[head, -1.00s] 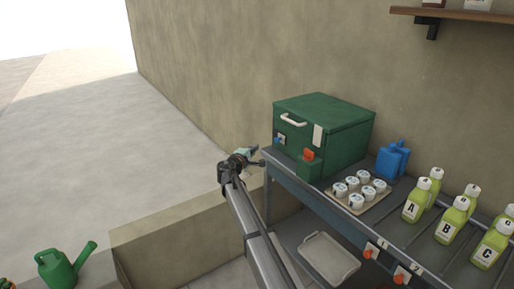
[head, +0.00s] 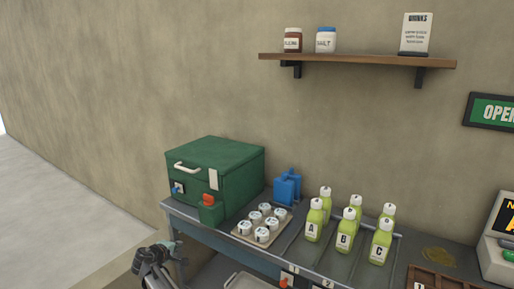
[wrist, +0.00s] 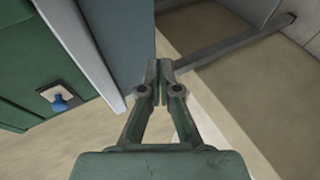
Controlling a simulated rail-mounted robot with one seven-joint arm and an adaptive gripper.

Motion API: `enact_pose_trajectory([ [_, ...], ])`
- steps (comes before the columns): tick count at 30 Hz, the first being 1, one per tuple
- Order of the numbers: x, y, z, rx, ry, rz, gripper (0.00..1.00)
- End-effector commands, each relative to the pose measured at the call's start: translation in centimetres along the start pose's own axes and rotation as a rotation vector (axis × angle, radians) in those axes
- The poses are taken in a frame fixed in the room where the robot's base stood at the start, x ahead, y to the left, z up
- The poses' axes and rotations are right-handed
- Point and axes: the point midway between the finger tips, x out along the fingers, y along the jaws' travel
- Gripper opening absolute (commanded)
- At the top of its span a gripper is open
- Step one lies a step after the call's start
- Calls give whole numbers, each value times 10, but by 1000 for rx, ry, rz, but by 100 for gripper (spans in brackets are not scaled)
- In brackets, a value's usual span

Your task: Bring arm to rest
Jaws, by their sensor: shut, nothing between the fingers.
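My gripper (wrist: 163,88) is shut and empty in the wrist view, its two fingers together. In the head view my gripper (head: 178,246) is at the lower left, near the left end of the grey counter (head: 190,217). A green box-like machine (head: 213,165) with a white handle stands on that end of the counter. Its green side and a blue knob (wrist: 61,103) show at the left of the wrist view. The gripper seems apart from both.
On the counter are a tray of white-lidded cups (head: 264,224), a blue container (head: 287,188) and several green bottles (head: 314,220). A wall shelf (head: 357,60) holds jars. An open sign (head: 493,112) hangs at right. The floor at left (head: 50,210) is clear.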

Motion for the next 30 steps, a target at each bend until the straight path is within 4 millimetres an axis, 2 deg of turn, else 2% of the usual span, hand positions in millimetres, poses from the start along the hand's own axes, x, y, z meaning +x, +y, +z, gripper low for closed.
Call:
enact_pose_trajectory([
  [1,3,-18,28,20,-29,-45,0],
  [3,10,-41,59,50,-71,-105,0],
  [9,20,-103,145,129,-189,-265,0],
  [14,18,-147,211,191,-285,-380,0],
  [23,-4,-220,326,304,-468,-576,0],
  [30,-39,-267,407,395,-611,-718,0],
])
